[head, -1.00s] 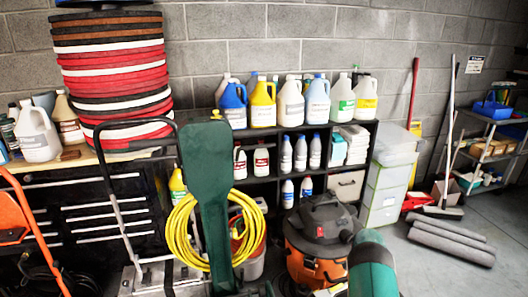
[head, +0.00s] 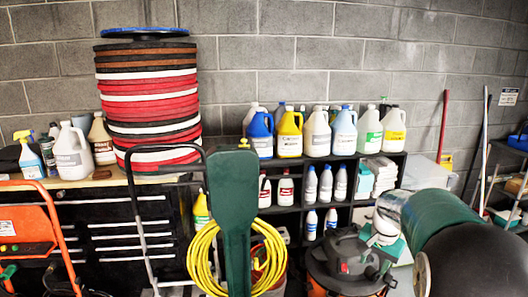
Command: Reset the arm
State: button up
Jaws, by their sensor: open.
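My arm reaches in from the lower right of the head view, with a large dark rounded joint and a green link that ends in a silvery band. A small teal and white part shows just past the band, in front of the vacuum. I cannot make out any gripper fingers, and nothing held can be seen.
A tall stack of round pads (head: 150,110) stands on a bench at left. Jugs (head: 290,134) line a black shelf. A yellow hose coil (head: 203,262) hangs by a green upright panel (head: 233,200). An orange-and-grey vacuum (head: 345,268) is close to my arm. An orange frame (head: 55,235) stands at left.

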jog(key=s+a+r+n+t, duration=0.1)
jog(key=s+a+r+n, duration=0.1)
jog(key=s+a+r, duration=0.4)
jog(key=s+a+r+n+t, duration=0.1)
jog(key=s+a+r+n, duration=0.1)
jog(key=s, duration=0.9)
jog(key=s+a+r+n+t, duration=0.1)
jog(key=s+a+n, duration=0.3)
jog(key=s+a, duration=0.3)
jog(key=s, duration=0.4)
jog(key=shift+s+r+t, duration=0.2)
jog(key=shift+r+t, duration=0.15)
jog(key=shift+t, duration=0.05)
jog(key=shift+c, duration=0.8)
jog(key=shift+d, duration=0.1)
